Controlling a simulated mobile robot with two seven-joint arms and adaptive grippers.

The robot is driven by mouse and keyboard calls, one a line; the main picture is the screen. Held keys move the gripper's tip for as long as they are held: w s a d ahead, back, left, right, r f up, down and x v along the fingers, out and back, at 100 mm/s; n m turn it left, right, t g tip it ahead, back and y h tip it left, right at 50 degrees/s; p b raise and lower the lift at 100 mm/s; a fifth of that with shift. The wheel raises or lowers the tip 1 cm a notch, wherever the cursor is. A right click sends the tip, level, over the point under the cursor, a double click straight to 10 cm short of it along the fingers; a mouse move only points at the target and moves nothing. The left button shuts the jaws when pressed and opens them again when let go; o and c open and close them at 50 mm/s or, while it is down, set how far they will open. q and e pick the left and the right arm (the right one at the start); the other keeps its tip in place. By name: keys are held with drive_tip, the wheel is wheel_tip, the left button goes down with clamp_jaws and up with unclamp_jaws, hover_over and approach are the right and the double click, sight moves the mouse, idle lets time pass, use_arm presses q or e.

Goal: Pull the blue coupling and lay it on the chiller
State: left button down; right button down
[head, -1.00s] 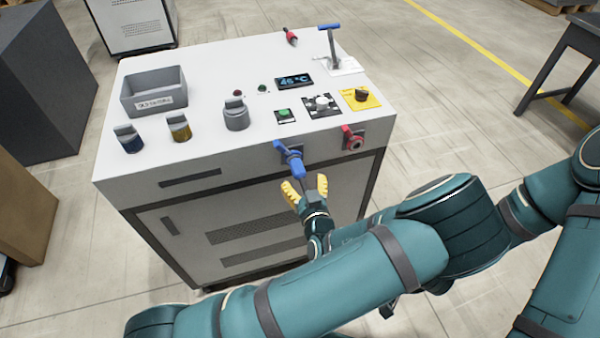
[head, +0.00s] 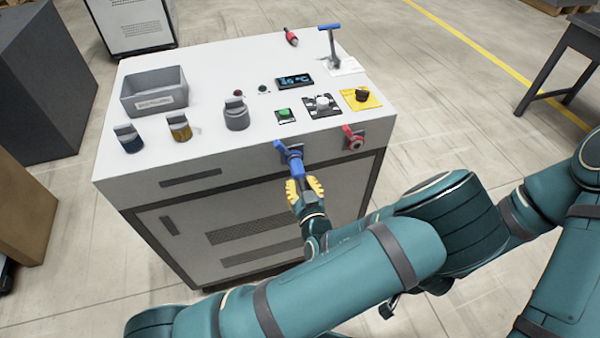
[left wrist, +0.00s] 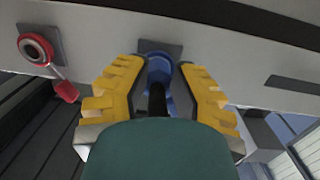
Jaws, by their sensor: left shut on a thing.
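The blue coupling (head: 294,163) sits on a port on the front face of the chiller (head: 140,186), below the edge of its top. It also shows in the left wrist view (left wrist: 160,68), in front of its dark square plate, with a black stem or hose behind it. My left gripper (head: 305,187) has its yellow fingers closed around the coupling's lower end. In the left wrist view the fingers (left wrist: 158,92) stand on both sides of it. My right gripper is not in view.
A red port (head: 353,140) with a red tag is right of the coupling. The chiller top carries a grey bin (head: 155,92), several knobs and caps, a display (head: 294,81), a blue-handled lever (head: 333,45) and a red coupling (head: 291,37).

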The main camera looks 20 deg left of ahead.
sight(294, 178)
use_arm(q)
drive_tip(key=shift+n+y, duration=0.4)
drive_tip(key=shift+y, duration=0.4)
drive_tip(key=shift+w+a+r, duration=0.3)
drive_tip(key=shift+a+r, duration=0.35)
drive_tip(key=shift+r, duration=0.2)
drive_tip(key=shift+w+a+r, duration=0.3)
drive_tip(key=shift+a+r, duration=0.35)
drive_tip(key=shift+r, duration=0.15)
drive_tip(key=shift+s+d, duration=0.45)
drive_tip(key=shift+s, duration=0.15)
drive_tip(key=shift+s+f, duration=0.1)
drive_tip(key=shift+s, duration=0.2)
drive_tip(key=shift+s+d+f+b, duration=0.2)
drive_tip(key=shift+s+b, duration=0.1)
drive_tip(key=shift+s, duration=0.15)
drive_tip(key=shift+s+d+f, duration=0.1)
drive_tip(key=shift+s+f, duration=0.05)
drive_tip(key=shift+s, duration=0.1)
drive_tip(key=shift+s+d, duration=0.15)
drive_tip(key=shift+s, duration=0.05)
drive_tip(key=v, duration=0.6)
